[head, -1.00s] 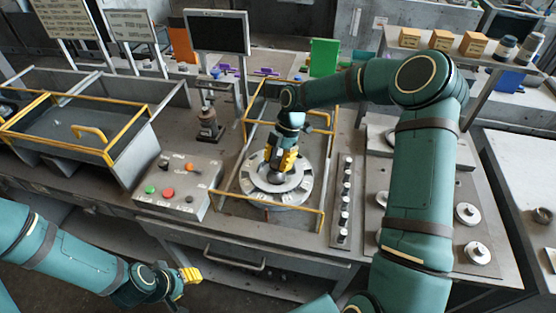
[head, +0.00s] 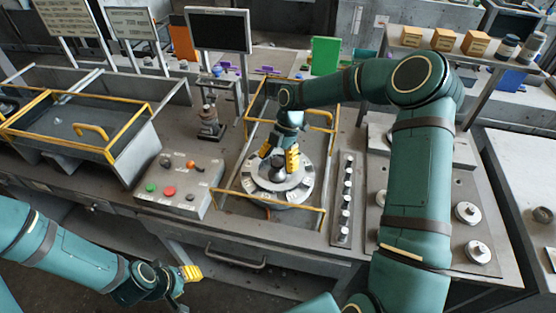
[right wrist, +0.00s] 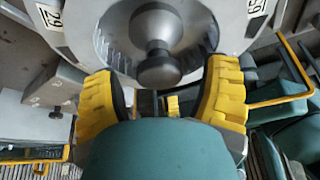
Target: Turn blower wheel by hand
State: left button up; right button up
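The blower wheel (head: 253,184) is a pale grey round disc with small marked labels around its rim, lying inside a yellow-railed frame. A dark round knob (head: 280,165) stands at its middle; the right wrist view shows this knob (right wrist: 158,66) on a stem, with fins around it and number labels on the rim. My right gripper (head: 279,154) is over the hub with its yellow fingers apart. In the right wrist view the open fingers (right wrist: 160,92) are on either side of the knob, which looks just beyond their tips, with no visible grip. My left gripper (head: 190,273) hangs at the lower left, away from the wheel.
A control box (head: 180,183) with green and red buttons stands left of the frame. The yellow rail (head: 270,200) crosses in front of the wheel. A strip of knobs (head: 346,200) lies to the right. A yellow-edged bin (head: 130,140) is at the left.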

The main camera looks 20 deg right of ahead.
jog(key=shift+d+r, duration=0.1)
jog(key=v, duration=1.2)
jog(key=shift+s, duration=0.1)
